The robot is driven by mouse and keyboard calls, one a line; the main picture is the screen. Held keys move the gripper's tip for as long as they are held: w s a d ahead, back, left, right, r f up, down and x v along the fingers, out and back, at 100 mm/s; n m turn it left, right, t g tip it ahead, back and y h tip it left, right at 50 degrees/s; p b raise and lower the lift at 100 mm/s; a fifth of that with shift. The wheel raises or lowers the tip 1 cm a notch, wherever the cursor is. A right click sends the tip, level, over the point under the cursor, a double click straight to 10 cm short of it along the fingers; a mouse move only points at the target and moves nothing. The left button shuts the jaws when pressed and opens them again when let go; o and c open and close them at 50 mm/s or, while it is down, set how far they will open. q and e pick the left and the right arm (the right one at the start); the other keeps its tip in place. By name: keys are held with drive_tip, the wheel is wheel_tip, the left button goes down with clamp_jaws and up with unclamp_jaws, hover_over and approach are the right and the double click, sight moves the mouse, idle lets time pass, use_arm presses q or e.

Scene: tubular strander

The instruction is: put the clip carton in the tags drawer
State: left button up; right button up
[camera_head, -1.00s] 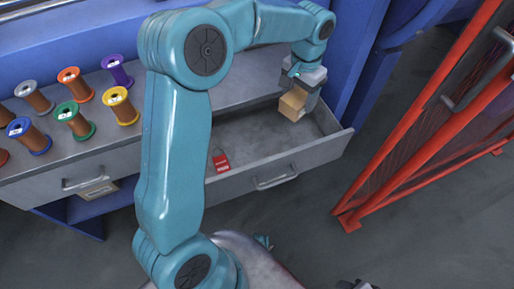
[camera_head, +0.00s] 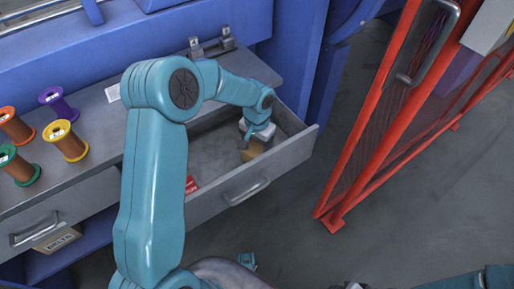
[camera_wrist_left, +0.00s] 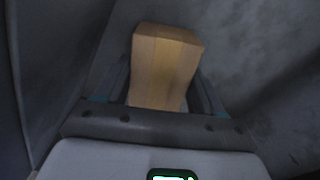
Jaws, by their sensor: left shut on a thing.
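The tan clip carton (camera_head: 252,152) is inside the open drawer (camera_head: 238,192), toward its right end. My left gripper (camera_head: 256,136) reaches into the drawer from above and is shut on the carton. In the left wrist view the carton (camera_wrist_left: 164,68) stands between the two fingers (camera_wrist_left: 162,92), with the grey drawer floor around it. I cannot tell whether its underside touches the floor. A red tag (camera_head: 191,185) lies in the drawer, partly hidden by my left arm. My right gripper (camera_head: 352,286) is only partly in view at the bottom edge.
Several wire spools, one with yellow flanges (camera_head: 66,141), stand on the grey bench top left of my arm. A shut drawer (camera_head: 35,225) is at the left, with a labelled box (camera_head: 58,238) below it. A red mesh gate (camera_head: 385,120) stands to the right, with clear floor between.

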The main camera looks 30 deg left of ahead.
sight(257, 146)
use_arm(q)
drive_tip(key=shift+f, duration=0.35)
drive_tip(key=shift+r, duration=0.15)
drive_tip(key=o, duration=1.2)
drive_tip(key=shift+f, duration=0.2)
drive_tip(key=shift+o, duration=0.2)
drive_tip(key=shift+r, duration=0.3)
wheel_tip(257, 146, up, 12)
drive_tip(key=p, duration=0.3)
